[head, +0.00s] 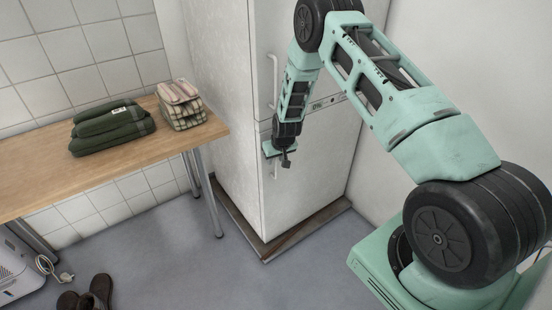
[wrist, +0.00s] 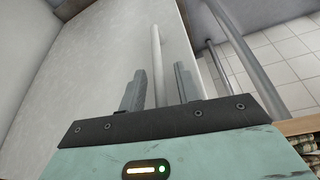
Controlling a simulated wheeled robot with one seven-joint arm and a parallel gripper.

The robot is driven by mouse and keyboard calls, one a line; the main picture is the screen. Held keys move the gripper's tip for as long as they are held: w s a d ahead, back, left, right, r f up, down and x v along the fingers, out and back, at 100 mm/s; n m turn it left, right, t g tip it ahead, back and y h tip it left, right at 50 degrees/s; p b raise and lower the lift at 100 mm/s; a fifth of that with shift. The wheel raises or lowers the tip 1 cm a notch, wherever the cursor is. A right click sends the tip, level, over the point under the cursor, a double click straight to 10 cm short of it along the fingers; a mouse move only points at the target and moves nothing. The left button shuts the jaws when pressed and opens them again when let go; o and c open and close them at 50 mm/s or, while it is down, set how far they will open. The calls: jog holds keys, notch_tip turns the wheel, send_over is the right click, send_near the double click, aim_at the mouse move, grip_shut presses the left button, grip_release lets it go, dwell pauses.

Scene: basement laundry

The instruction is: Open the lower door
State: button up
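The white fridge stands in the middle of the head view, with an upper door (head: 262,50) and a lower door (head: 300,195) beneath it. The lower door looks shut. Its slim upright handle (head: 274,170) is partly hidden behind my gripper (head: 284,158), at the door's left edge. In the wrist view, my gripper (wrist: 160,68) is open, and the pale handle bar (wrist: 156,45) lines up between its two grey fingers. The fingers do not appear closed on it; I cannot tell how deep the bar sits between them.
A wooden table (head: 60,182) stands left of the fridge, with folded green cloth (head: 112,128) and a checked bundle (head: 180,105) on it. A table leg (head: 214,205) is close to the fridge. Boots (head: 97,292) lie at front left. The floor (head: 190,265) before the fridge is clear.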

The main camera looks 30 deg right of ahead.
grip_shut()
jog(key=shift+s, duration=0.1)
